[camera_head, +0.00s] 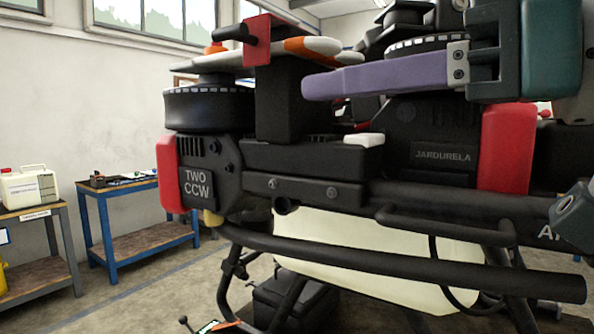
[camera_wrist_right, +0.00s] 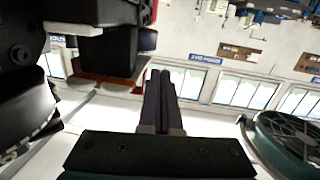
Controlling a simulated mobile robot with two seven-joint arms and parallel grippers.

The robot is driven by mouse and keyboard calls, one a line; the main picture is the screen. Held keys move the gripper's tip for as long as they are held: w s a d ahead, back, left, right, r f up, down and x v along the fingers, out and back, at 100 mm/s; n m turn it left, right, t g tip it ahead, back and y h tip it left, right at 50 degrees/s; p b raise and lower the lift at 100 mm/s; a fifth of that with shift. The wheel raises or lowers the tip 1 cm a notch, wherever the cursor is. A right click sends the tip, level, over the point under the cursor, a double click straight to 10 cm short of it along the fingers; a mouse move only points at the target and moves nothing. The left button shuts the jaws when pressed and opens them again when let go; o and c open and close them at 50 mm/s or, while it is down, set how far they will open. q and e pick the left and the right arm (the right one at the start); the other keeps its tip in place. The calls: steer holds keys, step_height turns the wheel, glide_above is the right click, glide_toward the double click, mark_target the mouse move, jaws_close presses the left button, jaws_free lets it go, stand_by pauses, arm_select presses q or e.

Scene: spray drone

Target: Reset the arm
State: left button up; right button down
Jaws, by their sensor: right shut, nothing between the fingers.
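My right gripper (camera_head: 318,88) reaches in from the right at the top of the head view. Its long purple fingers are together with nothing between them, and they point left. They show in front of the spray drone's upper part (camera_head: 440,150), near the motors; whether they touch it I cannot tell. In the right wrist view the right gripper (camera_wrist_right: 166,75) shows as two dark fingers pressed side by side. Dark drone parts (camera_wrist_right: 105,50) are to their left. My left gripper is not in view.
The drone has a black tube frame (camera_head: 400,262), a pale tank (camera_head: 340,255) and a motor marked TWO CCW (camera_head: 197,185). A blue workbench (camera_head: 150,237) and a table with a white canister (camera_head: 28,187) stand at the left. Floor between them and the drone is open.

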step_height(320, 180, down, 12)
steer(key=s+d+m+h, duration=0.2)
steer(key=d+m+h, duration=0.1)
steer(key=h, duration=0.2)
steer(key=s+d+f+m+g+h+p, duration=0.1)
steer(key=s+d+f+m+g+h, duration=0.25)
steer(key=s+d+f, duration=0.45)
steer(key=s+d+f+m+g+h+p, duration=0.2)
steer(key=s+d+f+g+h, duration=0.25)
steer(key=s+f, duration=0.55)
step_height(320, 180, up, 39)
steer(key=p, duration=3.7)
steer(key=shift+a+r+t, duration=0.2)
steer(key=shift+a+t, duration=0.05)
steer(key=shift+t, duration=0.15)
steer(key=shift+s, duration=0.1)
